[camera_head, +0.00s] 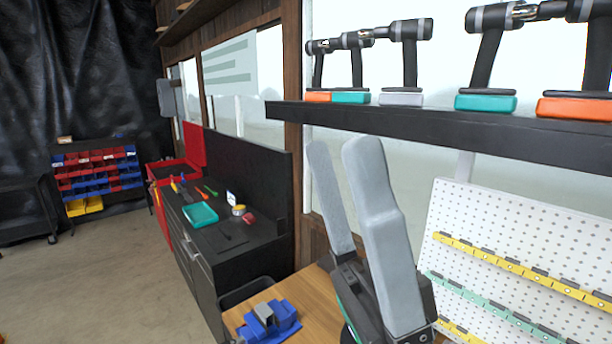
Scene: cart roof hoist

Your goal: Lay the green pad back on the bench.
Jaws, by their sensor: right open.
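My right gripper (341,150) is large in the foreground of the head view, its two grey fingers pointing up and apart with nothing between them. It is above the right part of a wooden bench top (318,305). A flat teal-green piece (200,215) lies on the dark workbench further back; I cannot tell whether it is the green pad. No other loose green pad is clear on the visible wood, and the gripper hides part of that surface. My left gripper is not in view.
A blue piece with a grey block (270,318) lies on the wooden top. A dark shelf (440,124) with several cordless drills crosses above the gripper. A white pegboard (480,222) stands close at the right. The dark workbench (245,235) holds small tools.

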